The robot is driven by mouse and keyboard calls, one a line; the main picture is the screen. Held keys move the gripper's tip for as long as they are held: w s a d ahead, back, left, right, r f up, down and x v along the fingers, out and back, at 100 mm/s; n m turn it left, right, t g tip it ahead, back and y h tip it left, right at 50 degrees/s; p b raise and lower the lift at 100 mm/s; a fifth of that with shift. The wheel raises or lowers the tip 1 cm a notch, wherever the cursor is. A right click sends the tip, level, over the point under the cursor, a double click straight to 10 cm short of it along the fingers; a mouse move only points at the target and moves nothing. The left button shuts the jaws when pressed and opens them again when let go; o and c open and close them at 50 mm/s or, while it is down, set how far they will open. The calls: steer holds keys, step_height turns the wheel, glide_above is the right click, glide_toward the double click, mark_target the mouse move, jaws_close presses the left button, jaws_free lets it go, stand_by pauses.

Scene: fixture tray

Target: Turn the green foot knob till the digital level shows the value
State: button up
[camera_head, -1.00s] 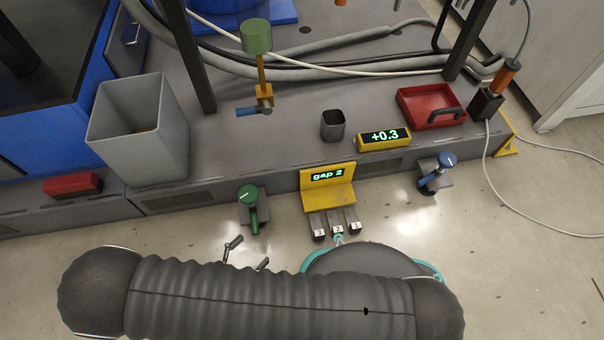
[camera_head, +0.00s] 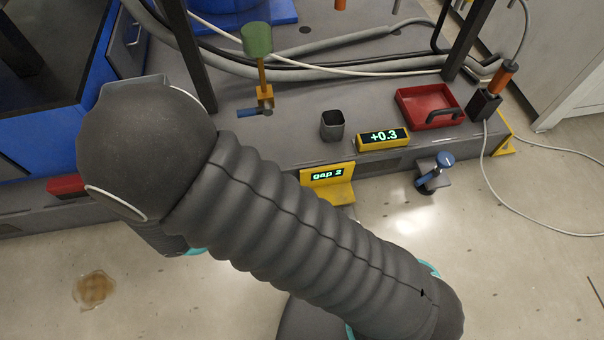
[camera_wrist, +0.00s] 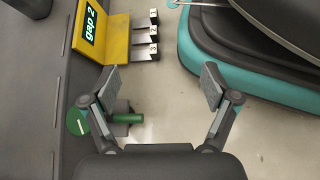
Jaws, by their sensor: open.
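The digital level (camera_head: 384,138) is a yellow box on the grey bench and its display reads +0.3. The green foot knob (camera_wrist: 78,122) shows at the lower left of the wrist view, with a white mark on its top and a green stem beside it; my arm hides it in the head view. My gripper (camera_wrist: 161,88) is open and empty, its fingers over bare floor, with the knob just outside the left finger. A yellow stand (camera_head: 328,176) has a sign reading "gap 2"; numbered grey blocks (camera_wrist: 145,42) lie in front of it in the wrist view.
A blue foot knob (camera_head: 443,160) stands at the bench's right front. On the bench are a red tray (camera_head: 432,108), a small dark cup (camera_head: 332,125) and a green-topped post (camera_head: 257,40). A red block (camera_head: 66,185) is partly hidden by my arm.

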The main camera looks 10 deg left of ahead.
steer(key=w+d+r+m+g+y+p, duration=0.1)
steer(key=w+d+r+m+y, duration=0.1)
steer(key=r, duration=0.4)
steer(key=w+d+r+m+g+y+p, duration=0.1)
steer(key=w+d+r+m+g+y, duration=0.1)
steer(key=d+r+m, duration=0.1)
steer(key=w+d+r+m+g+y+p, duration=0.1)
steer(key=w+d+r+m+g+y, duration=0.1)
steer(key=r+m, duration=0.3)
steer(key=shift+w+d+r, duration=0.15)
steer(key=shift+d+r, duration=0.05)
steer(key=shift+r, duration=1.6)
